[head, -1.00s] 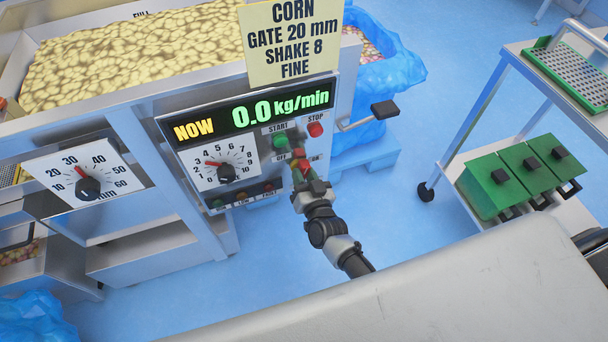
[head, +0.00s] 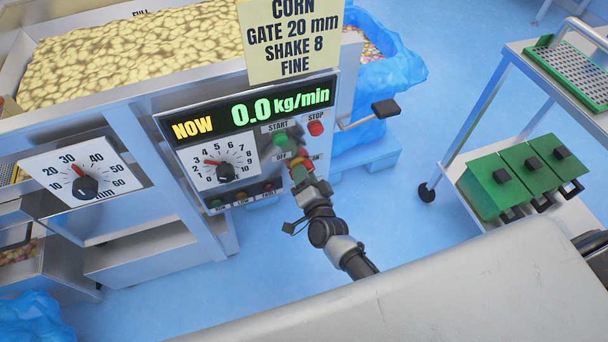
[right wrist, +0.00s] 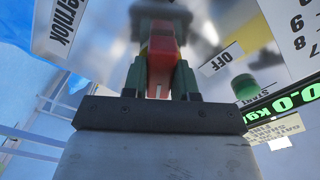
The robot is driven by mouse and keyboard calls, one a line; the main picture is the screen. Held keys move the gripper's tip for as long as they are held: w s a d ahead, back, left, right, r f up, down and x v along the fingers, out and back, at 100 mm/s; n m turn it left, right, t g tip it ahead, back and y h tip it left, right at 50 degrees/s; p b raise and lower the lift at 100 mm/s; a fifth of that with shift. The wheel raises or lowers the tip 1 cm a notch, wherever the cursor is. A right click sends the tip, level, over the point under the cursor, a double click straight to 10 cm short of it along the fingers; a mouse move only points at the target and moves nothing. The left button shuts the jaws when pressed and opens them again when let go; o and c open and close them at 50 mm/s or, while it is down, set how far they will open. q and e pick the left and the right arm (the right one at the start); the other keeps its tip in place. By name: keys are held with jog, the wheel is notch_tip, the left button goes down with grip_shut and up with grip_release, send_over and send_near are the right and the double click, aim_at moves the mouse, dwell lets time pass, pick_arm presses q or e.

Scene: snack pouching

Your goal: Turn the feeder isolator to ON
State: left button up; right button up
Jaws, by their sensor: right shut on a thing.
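The feeder isolator (head: 297,161) is a red handle on the lower right of the feeder's control panel, between the OFF label and a partly covered ON label. The handle shows close up in the right wrist view (right wrist: 163,48), with some yellow beside it. My right gripper (head: 301,174) is shut on the handle, its green fingers on either side. The gripper hides much of the isolator, and I cannot tell the handle's exact angle. The OFF label (right wrist: 222,58) is right of the handle in the wrist view. My left gripper is not in view.
A green START button (head: 280,140) and red STOP button (head: 316,128) sit just above. The display (head: 250,110) reads 0.0 kg/min. A shake dial (head: 225,172) is to the left. A crank handle (head: 384,109) sticks out to the right. A trolley (head: 470,120) stands farther right.

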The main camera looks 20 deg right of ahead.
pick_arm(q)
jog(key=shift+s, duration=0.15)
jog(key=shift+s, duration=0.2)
pick_arm(e)
jog(key=o, duration=0.9)
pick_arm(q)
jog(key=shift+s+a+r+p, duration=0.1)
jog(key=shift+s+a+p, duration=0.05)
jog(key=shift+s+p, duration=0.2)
pick_arm(e)
jog(key=s, duration=1.1)
jog(key=shift+d, duration=0.2)
